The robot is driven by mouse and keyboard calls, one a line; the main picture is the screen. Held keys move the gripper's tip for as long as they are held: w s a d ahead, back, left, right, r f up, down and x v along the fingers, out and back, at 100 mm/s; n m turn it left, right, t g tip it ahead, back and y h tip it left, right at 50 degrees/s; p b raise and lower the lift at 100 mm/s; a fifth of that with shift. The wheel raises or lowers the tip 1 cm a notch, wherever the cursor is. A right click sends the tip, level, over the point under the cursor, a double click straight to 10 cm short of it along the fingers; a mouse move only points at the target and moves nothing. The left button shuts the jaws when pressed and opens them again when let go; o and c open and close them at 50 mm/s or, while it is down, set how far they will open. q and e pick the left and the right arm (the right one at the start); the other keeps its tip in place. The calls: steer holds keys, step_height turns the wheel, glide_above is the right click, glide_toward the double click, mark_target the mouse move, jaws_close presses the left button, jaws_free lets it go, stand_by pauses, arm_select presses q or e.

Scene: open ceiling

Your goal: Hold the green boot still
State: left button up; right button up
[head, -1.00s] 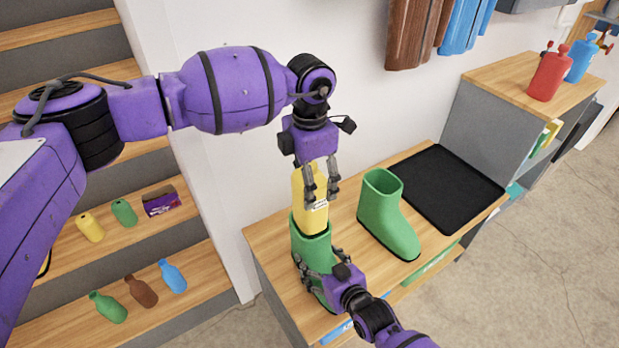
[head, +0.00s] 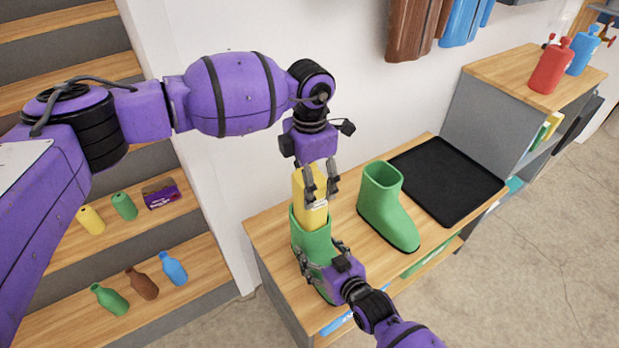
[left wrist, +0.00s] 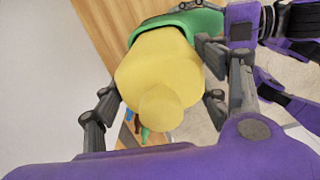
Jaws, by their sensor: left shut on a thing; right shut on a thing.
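A green boot (head: 314,246) stands upright near the left front edge of the wooden bench top. My right gripper (head: 320,264) is shut on its lower shaft, from the front right. My left gripper (head: 320,186) is above the boot, shut on a yellow bottle (head: 314,212). The bottle's lower part is inside the boot's opening and hidden. In the left wrist view, the yellow bottle (left wrist: 160,65) fills the middle between the fingers, with the green boot's rim (left wrist: 185,22) behind it. A second green boot (head: 388,212) stands upright and free to the right.
A black tray (head: 446,180) lies on the bench (head: 268,228) behind the second boot. A raised cabinet with a red bottle (head: 552,68) and a blue bottle (head: 583,52) is at the right. Steps at the left hold several small bottles and a purple box (head: 161,193).

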arm_select(q)
steer(key=shift+f, duration=4.8)
steer(key=o, duration=1.6)
steer(key=shift+o, duration=0.2)
step_height(320, 180, up, 12)
steer(key=shift+f, duration=0.1)
arm_select(e)
steer(key=o, duration=1.6)
